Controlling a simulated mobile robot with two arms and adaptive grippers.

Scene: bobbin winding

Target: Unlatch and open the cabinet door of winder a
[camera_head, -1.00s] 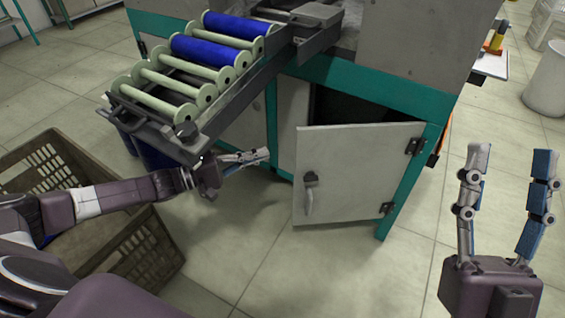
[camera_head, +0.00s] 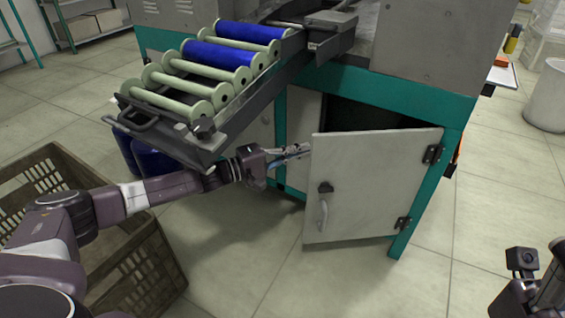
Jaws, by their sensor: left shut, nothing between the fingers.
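The winder's cabinet door (camera_head: 370,180) is light grey, hinged on its right side, and stands partly open. A dark gap shows above it and at its left. Its latch (camera_head: 325,187) and handle (camera_head: 323,215) are near the left edge. My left gripper (camera_head: 306,150) is shut and empty, with its fingertips close to the door's upper left edge; I cannot tell whether they touch. My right gripper (camera_head: 535,280) is only partly in view at the lower right corner, away from the door, and its fingertips are not clear.
A sloping rack (camera_head: 215,140) with blue and bare bobbins juts out above my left gripper. A brown crate (camera_head: 140,255) stands on the floor below my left arm. The floor in front of the door is clear. A white bin (camera_head: 548,98) stands at the far right.

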